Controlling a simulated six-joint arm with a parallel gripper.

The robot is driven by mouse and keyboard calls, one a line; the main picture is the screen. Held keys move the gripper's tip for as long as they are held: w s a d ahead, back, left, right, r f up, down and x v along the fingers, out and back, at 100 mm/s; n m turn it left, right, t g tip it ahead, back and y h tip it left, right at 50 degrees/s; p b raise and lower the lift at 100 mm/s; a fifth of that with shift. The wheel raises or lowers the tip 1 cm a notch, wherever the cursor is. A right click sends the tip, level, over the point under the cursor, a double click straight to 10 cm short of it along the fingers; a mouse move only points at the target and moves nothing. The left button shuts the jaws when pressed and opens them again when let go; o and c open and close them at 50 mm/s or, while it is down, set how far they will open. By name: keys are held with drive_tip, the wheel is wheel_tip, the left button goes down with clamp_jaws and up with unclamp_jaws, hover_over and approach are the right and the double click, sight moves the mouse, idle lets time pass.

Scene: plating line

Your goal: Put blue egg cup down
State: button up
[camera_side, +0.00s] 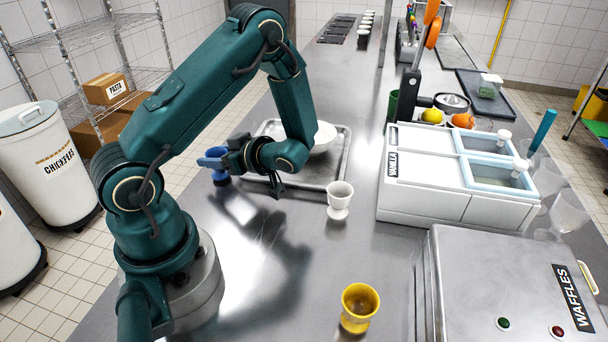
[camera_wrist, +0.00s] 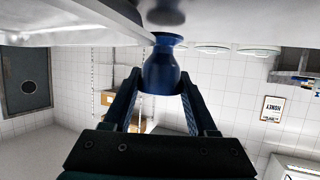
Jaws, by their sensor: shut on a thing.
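The blue egg cup (camera_side: 212,162) is at the end of my gripper (camera_side: 227,160), to the left of the metal tray in the side view. In the wrist view, my gripper (camera_wrist: 161,82) has one finger on each side of the blue egg cup (camera_wrist: 162,66) and is shut on it. That view is upside down, and the cup's foot points to the counter. The cup looks upright and very close to the counter (camera_side: 270,235). I cannot tell whether its foot touches the counter.
A metal tray (camera_side: 333,172) with a white bowl (camera_side: 322,138) lies behind my gripper. A white egg cup (camera_side: 340,200) stands to its right, and a yellow egg cup (camera_side: 359,307) stands near the front. The counter between my base and these cups is clear.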

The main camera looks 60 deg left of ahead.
drive_tip(key=shift+f, duration=0.3)
drive_tip(key=o, duration=1.4)
drive_tip(key=shift+f, duration=0.1)
drive_tip(key=shift+c, duration=0.2)
